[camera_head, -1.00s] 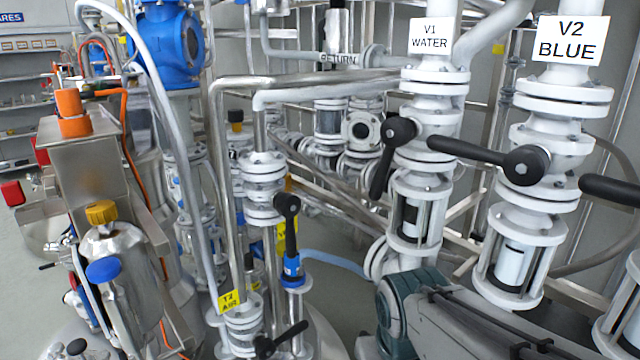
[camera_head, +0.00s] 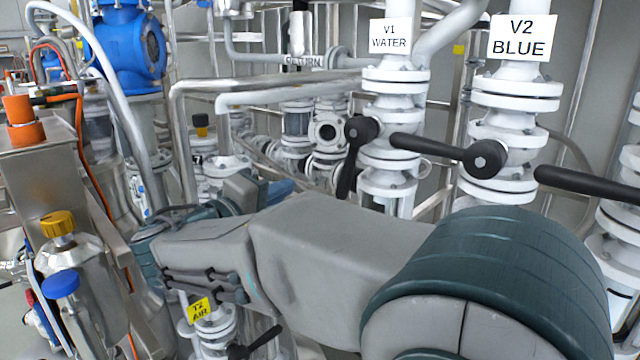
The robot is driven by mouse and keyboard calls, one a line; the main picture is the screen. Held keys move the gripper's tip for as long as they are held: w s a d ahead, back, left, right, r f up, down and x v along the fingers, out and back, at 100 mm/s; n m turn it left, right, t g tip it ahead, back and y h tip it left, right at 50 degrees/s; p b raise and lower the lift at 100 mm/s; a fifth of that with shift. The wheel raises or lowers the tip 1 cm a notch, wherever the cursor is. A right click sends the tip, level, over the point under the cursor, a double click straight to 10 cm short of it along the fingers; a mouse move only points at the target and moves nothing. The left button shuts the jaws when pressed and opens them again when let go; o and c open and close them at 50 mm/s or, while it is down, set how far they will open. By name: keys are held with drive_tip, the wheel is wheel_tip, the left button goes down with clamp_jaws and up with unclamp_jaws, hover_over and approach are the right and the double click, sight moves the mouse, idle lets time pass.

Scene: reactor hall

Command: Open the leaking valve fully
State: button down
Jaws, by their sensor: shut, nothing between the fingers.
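My gripper (camera_head: 238,293) looks shut and empty, low at the left centre in front of the pipes, just above the yellow T2 AIR tag (camera_head: 200,309). The V1 WATER valve (camera_head: 388,140) is white with a black lever (camera_head: 347,165) pointing down, roughly along its pipe. The V2 BLUE valve (camera_head: 505,140) has a black lever (camera_head: 440,149) pointing left across its pipe. The T2 AIR valve has a black lever (camera_head: 258,343) slanting up right below my gripper. I see no clear leak, so I cannot tell which valve leaks. My arm hides the middle pipework.
Another black lever (camera_head: 590,190) reaches in from the right edge. A steel vessel with a yellow cap (camera_head: 57,224) and a blue cap (camera_head: 61,284) stands at the left. A bent steel pipe (camera_head: 180,140) rises behind my arm. Space around my gripper is tight.

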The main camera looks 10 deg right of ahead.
sight(354, 160)
drive_tip(key=p+x, duration=0.3)
drive_tip(key=x, duration=0.7)
drive_tip(key=s, duration=0.2)
drive_tip(key=s+d, duration=0.1)
drive_tip(key=shift+s+d+f, duration=0.1)
drive_tip(key=shift+s+f, duration=0.2)
drive_tip(key=shift+f, duration=0.1)
